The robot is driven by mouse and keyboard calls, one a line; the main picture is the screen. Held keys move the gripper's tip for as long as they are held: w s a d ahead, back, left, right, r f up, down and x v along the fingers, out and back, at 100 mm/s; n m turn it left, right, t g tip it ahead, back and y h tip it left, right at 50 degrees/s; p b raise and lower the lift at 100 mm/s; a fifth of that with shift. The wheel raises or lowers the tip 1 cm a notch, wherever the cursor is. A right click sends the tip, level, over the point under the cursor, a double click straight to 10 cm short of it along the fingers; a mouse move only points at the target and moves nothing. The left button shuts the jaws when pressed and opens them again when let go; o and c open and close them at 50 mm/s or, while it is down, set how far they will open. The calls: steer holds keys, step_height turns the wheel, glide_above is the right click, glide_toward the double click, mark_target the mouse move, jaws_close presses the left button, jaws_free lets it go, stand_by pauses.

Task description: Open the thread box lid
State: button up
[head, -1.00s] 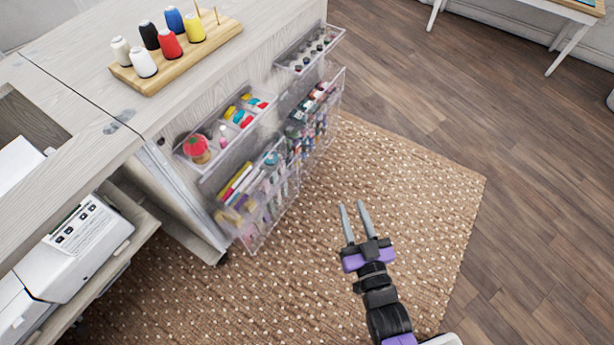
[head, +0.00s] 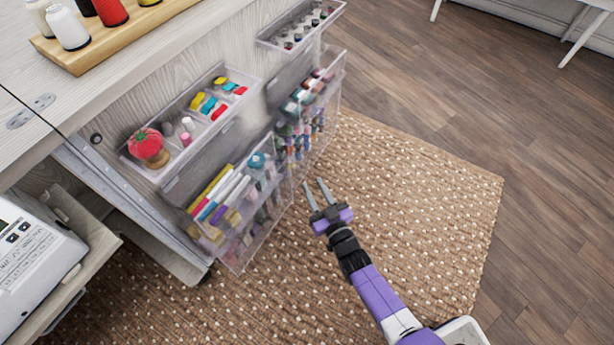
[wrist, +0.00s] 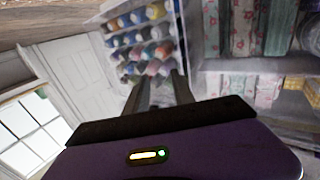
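Clear plastic boxes hang on the cabinet's side in the head view. The lower right one (head: 318,137) holds many small coloured items that look like thread spools. I cannot clearly tell which box is the thread box or make out its lid, as the plastic is see-through. My gripper (head: 314,182) is open and empty, fingers apart, over the rug to the right of the lower boxes and apart from them. Its two fingers also show in the wrist view (wrist: 158,88), with nothing between them.
A lower left box (head: 262,222) holds pens. Upper trays hold a red pincushion (head: 146,143) and small bottles (head: 310,28). A wooden spool rack (head: 85,60) stands on the cabinet top. The rug (head: 425,215) right of my gripper is clear. The wrist view shows shelves of spools (wrist: 138,40).

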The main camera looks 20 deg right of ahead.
mark_target(305, 172)
steer(key=shift+w+a+b, duration=0.1)
steer(key=shift+w+b, duration=0.75)
steer(key=shift+w, duration=1.55)
jaws_close()
